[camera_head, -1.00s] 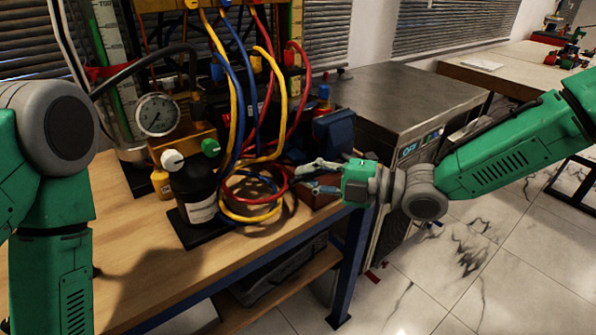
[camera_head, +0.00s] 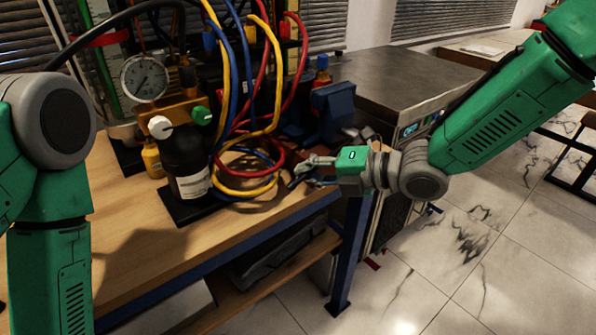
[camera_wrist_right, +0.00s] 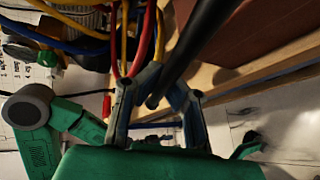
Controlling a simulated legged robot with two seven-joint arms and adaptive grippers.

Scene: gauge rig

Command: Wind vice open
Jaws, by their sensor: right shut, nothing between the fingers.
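The blue vice (camera_head: 333,103) stands at the right end of the wooden bench, behind my right gripper in the head view. My right gripper (camera_head: 308,171) is shut and empty near the bench's front right corner, in front of the vice. In the right wrist view its dark fingers (camera_wrist_right: 158,76) bend inward toward each other. A dark round bar (camera_wrist_right: 196,48), perhaps the vice handle, passes across them from the upper right, its end in front of the fingers. I cannot tell whether they touch. My left arm is at the left edge; its gripper is out of view.
Yellow, red and blue hoses (camera_head: 250,185) loop over the bench left of my right gripper. A black bottle (camera_head: 187,165) and a pressure gauge (camera_head: 145,78) stand farther left. A steel cabinet (camera_head: 400,75) is beyond the vice. The bench's front left top is clear.

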